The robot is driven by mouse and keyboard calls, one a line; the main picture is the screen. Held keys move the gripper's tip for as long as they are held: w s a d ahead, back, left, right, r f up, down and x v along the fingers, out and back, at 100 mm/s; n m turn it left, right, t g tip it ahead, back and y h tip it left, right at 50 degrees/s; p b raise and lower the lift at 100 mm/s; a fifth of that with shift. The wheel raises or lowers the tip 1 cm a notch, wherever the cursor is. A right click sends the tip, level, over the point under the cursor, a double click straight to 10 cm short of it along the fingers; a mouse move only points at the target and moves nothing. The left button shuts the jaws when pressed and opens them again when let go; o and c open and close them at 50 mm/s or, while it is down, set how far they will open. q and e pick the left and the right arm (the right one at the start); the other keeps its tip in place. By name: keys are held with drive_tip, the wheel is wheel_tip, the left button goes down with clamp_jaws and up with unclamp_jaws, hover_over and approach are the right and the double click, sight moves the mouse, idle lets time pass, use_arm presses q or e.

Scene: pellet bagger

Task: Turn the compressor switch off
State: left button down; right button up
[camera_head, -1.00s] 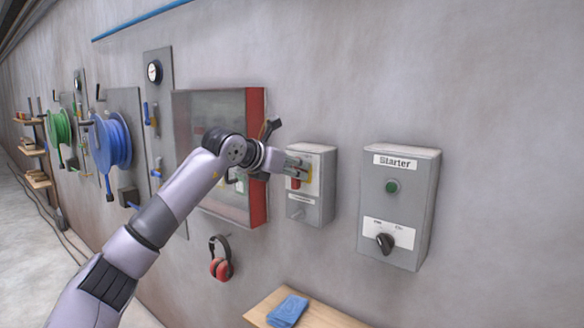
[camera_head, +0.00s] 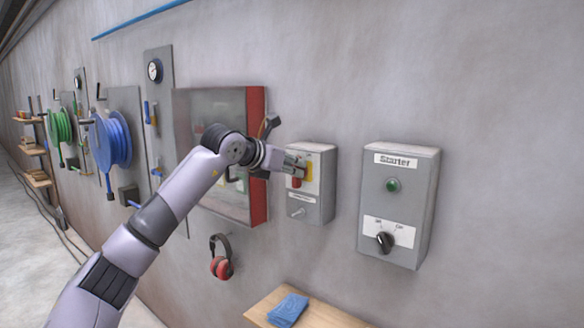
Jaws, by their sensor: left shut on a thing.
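My left gripper (camera_head: 298,170) reaches in from the left and is shut on the red handle, in front of the yellow plate. The fingers hide part of the handle, so its exact setting is hard to tell. My right gripper is out of view.
A larger grey box labelled Starter (camera_head: 425,215), with a green button (camera_head: 393,185) and black knob (camera_head: 385,242), is to the right. A red-edged glass cabinet (camera_head: 257,195) is close on the left. Red earmuffs (camera_head: 221,266) hang below. A wooden shelf (camera_head: 335,318) holds a blue cloth (camera_head: 288,309).

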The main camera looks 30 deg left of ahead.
use_arm(q)
drive_tip(key=shift+f, duration=0.1)
drive_tip(key=shift+w+a+f+n+t+h+p, duration=0.1)
drive_tip(key=shift+a+f+n+t+h+p, duration=0.25)
drive_tip(key=shift+n+h, duration=1.35)
drive_tip(key=shift+s+a+f+n+t+h+p, duration=0.1)
drive_tip(key=shift+a+f+n+t+h, duration=0.3)
drive_tip(key=shift+n, duration=2.35)
drive_tip(key=shift+w+a+f+n+t+h+p, duration=0.2)
drive_tip(key=shift+n+t+h, duration=0.25)
drive_tip(key=shift+n+h, duration=1.4)
drive_tip(key=shift+s+r+n+y, duration=0.1)
drive_tip(key=shift+n+y, duration=0.35)
drive_tip(key=shift+n, duration=0.05)
drive_tip(key=c, duration=1.8)
unclamp_jaws()
drive_tip(key=shift+o, duration=1.4)
drive_tip(key=shift+d, duration=0.15)
